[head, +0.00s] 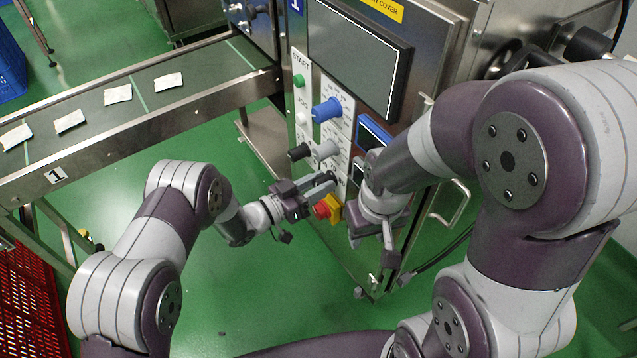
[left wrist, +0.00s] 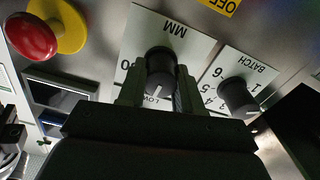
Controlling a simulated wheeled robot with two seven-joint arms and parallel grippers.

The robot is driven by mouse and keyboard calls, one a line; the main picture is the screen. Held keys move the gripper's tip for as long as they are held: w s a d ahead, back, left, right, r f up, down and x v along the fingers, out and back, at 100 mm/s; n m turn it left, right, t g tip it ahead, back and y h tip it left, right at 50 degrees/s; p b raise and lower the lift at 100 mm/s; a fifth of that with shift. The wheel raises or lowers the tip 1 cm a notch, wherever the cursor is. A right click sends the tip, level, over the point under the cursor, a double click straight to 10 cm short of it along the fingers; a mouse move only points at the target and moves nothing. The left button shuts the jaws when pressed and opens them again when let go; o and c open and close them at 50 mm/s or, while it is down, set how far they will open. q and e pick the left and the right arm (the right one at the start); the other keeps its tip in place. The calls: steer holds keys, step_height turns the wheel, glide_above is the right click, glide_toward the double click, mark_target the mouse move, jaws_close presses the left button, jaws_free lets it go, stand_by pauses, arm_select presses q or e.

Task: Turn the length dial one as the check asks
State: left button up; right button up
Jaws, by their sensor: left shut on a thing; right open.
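The length dial (left wrist: 160,70) is a dark round knob with a white pointer line, on a white plate marked MM and LOW in the left wrist view. My left gripper (head: 328,183) is shut on this dial, with one finger on each side of it. The pointer line points towards the LOW lettering, at the bottom of that picture. The gripper covers the dial in the head view and hides part of its scale in the wrist view. My right gripper (head: 376,256) is open, in front of the machine's lower right part, and holds nothing that I can see.
A red stop button (left wrist: 30,38) on a yellow base and a BATCH dial (left wrist: 237,95) sit beside the dial. A blue knob (head: 326,110), a grey knob (head: 324,150) and a dark screen (head: 352,55) are higher on the panel. A conveyor (head: 145,105) carries several teabags.

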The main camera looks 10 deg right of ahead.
arm_select(q)
steer(key=m, duration=0.6)
steer(key=shift+r, duration=0.1)
steer(key=m, duration=0.5)
steer(key=shift+s+b, duration=0.1)
steer(key=shift+b, duration=0.25)
steer(key=o, duration=1)
